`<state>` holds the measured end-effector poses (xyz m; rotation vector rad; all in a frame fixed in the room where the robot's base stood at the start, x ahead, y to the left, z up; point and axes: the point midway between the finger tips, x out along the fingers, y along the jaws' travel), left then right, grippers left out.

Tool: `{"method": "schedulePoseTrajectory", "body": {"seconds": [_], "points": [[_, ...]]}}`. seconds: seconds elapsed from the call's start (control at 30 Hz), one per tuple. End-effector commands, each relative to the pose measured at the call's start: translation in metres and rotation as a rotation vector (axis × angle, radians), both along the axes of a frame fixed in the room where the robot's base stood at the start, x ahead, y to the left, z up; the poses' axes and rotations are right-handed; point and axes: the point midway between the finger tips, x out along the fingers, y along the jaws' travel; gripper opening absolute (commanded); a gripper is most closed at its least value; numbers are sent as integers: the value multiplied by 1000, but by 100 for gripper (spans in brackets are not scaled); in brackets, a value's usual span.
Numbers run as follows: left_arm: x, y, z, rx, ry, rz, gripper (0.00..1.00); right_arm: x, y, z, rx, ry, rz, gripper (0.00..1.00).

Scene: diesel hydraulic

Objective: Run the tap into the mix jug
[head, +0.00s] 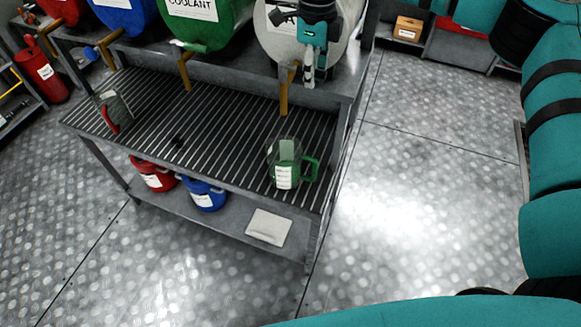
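A clear jug with a green handle (285,155) and a white label stands upright on the slatted rack, near and below the white drum's brass tap (284,98). A second clear jug, with a red handle (115,111), stands at the left of the rack. The label writing on both jugs is too small to read, so I cannot tell which is the mix jug. My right gripper (314,76) points down in front of the white drum (272,42), to the right of its tap. The finger gap is too small to judge. My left gripper is not in view.
Green coolant (205,30), blue (125,14) and red drums line the back left, with taps (184,72) over the slatted rack (215,135). The shelf below holds a red pail (152,176), a blue pail (205,194) and a white folded cloth (269,227). Floor right is clear.

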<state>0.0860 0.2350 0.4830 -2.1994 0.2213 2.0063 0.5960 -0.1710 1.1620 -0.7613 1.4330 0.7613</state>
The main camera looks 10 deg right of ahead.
Motion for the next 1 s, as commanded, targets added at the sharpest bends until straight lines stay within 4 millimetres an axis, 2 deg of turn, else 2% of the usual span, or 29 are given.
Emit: {"method": "schedulePoseTrajectory", "body": {"seconds": [0.03, 0.1, 0.37, 1.0], "points": [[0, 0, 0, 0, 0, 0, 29, 0, 0, 0, 0, 0, 0, 10], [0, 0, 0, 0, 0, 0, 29, 0, 0, 0, 0, 0, 0, 1], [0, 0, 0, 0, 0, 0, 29, -2, 1, 0, 0, 0, -30, 0], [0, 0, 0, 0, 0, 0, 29, -24, 32, 2, 2, -2, -603, 0]]}}
